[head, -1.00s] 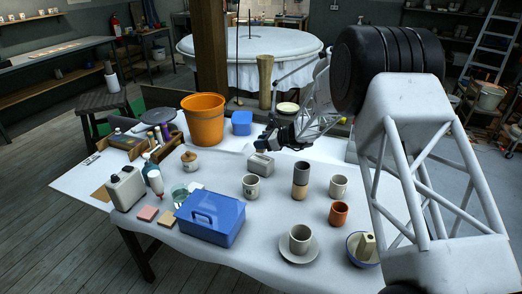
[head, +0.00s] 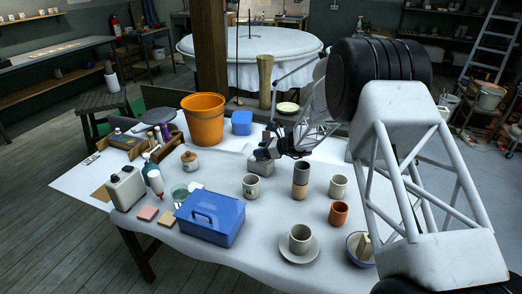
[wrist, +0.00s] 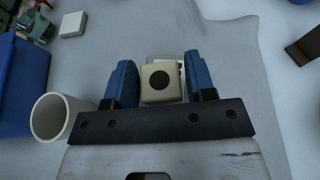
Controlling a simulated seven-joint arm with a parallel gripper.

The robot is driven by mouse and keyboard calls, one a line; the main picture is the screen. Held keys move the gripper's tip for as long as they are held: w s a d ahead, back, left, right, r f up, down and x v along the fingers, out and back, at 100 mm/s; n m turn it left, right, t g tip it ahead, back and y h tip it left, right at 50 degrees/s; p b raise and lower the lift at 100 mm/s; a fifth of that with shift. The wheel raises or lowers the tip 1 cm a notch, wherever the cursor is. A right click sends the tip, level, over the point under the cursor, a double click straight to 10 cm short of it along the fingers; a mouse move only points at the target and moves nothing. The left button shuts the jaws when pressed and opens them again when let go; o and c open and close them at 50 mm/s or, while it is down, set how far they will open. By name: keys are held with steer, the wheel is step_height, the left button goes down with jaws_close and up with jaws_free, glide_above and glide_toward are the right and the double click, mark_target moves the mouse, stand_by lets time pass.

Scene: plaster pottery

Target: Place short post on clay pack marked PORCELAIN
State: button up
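A beige square-ended short post (wrist: 161,83) is between the blue fingers of my gripper (wrist: 161,85) in the wrist view, with a finger against each side. In the head view my gripper (head: 262,153) is just above a grey block-shaped pack (head: 262,167) on the white table. The gripper hides the post there. No marking on the pack can be read. In the wrist view a pale surface shows just behind the post; I cannot tell whether the post touches it.
A mug (head: 251,187) stands just in front of the pack, and a dark and tan stack of cups (head: 300,180) to its right. A blue toolbox (head: 212,218) is nearer. An orange bucket (head: 203,120) is behind left. A bowl (head: 360,252) holding a beige block is front right.

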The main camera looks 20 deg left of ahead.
steer(key=shift+o, duration=1)
steer(key=shift+r, duration=0.2)
steer(key=v, duration=1.2)
steer(key=shift+f, duration=0.1)
steer(key=shift+d, duration=0.1)
